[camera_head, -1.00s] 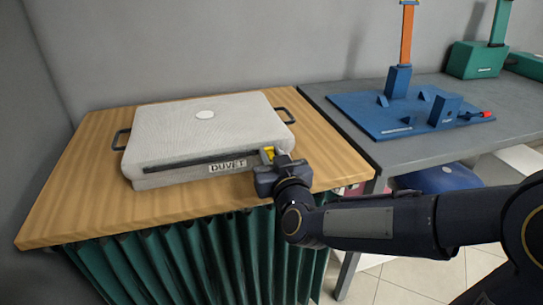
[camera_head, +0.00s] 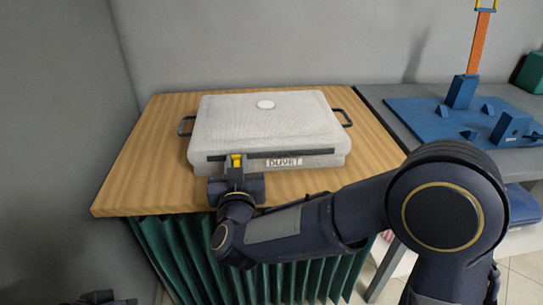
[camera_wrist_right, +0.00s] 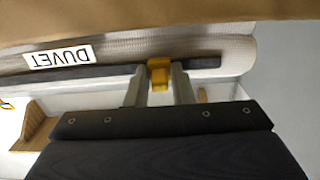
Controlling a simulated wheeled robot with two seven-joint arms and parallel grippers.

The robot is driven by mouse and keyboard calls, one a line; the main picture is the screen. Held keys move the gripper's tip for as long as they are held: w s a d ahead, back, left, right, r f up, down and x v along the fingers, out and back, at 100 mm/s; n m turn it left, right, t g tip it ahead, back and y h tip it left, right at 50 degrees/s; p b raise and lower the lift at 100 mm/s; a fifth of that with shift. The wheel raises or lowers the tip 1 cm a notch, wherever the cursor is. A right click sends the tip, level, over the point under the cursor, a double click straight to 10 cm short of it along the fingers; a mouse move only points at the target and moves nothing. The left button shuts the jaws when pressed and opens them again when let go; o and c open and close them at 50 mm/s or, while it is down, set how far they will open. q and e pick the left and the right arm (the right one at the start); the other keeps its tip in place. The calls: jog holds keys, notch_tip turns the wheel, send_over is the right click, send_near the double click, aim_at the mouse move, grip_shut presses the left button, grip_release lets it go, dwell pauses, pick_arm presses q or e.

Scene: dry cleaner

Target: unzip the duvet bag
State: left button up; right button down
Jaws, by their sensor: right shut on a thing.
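The duvet bag (camera_head: 265,115) is a pale grey, box-shaped woven bag with a white round patch on top and a dark handle at each side. It lies flat on the wooden counter. A dark zip strip (camera_head: 320,152) runs along its front, above a white DUVET label (camera_head: 284,162). My right gripper (camera_head: 237,163) is shut on the yellow zip pull (camera_head: 237,159), left of the label. The wrist view shows the pull (camera_wrist_right: 159,73) between both fingers. I cannot tell how far the zip is parted. A dark tip, likely my left gripper (camera_head: 105,299), barely shows at the bottom left.
The wooden counter (camera_head: 150,165) has bare room left of the bag, with a green pleated curtain (camera_head: 185,265) below its front. A grey table (camera_head: 385,125) adjoins on the right, bearing a blue fixture (camera_head: 440,120). A grey wall (camera_head: 270,45) stands behind.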

aim_at(215, 157)
jog(key=a, duration=0.5)
jog(key=shift+s+p, duration=0.1)
jog(key=shift+p, duration=0.3)
jog(key=c, duration=1.4)
grip_release()
jog(key=s, duration=0.7)
jog(key=shift+s+d+p, duration=0.2)
jog(key=shift+s+p, duration=0.15)
jog(key=shift+s, duration=0.05)
